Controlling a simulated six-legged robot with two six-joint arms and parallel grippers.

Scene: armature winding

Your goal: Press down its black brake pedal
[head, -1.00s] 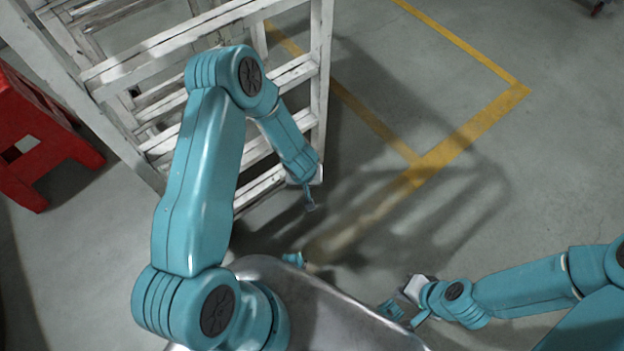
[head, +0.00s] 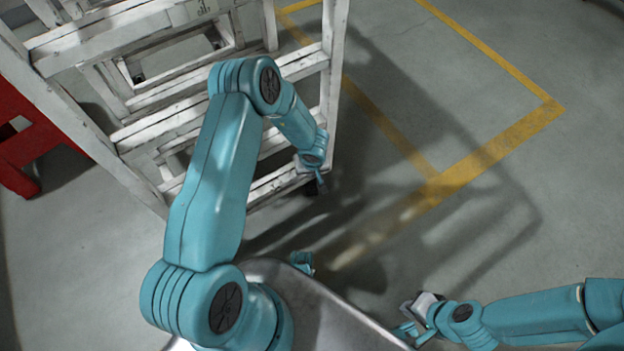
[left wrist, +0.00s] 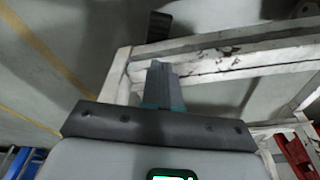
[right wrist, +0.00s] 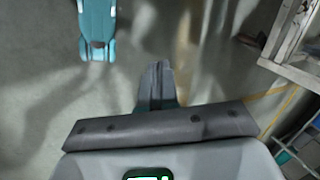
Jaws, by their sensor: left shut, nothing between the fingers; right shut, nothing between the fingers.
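The black brake pedal (head: 312,188) shows low at the corner of a white, worn stepped frame (head: 334,75), partly hidden by my left gripper. In the left wrist view the dark pedal (left wrist: 160,25) lies just beyond the fingertips. A small dark shape that may be it shows in the right wrist view (right wrist: 247,40). My left gripper (head: 321,180) is shut and empty, pointing down over the pedal; I cannot tell whether it touches. It also shows in its wrist view (left wrist: 160,70). My right gripper (head: 406,331) is shut and empty, far from the frame.
A red stand (head: 35,140) is at the left beside the white frame. Yellow floor lines (head: 500,150) cross the grey floor, which is clear to the right of the frame. Shadows lie over the floor near the pedal.

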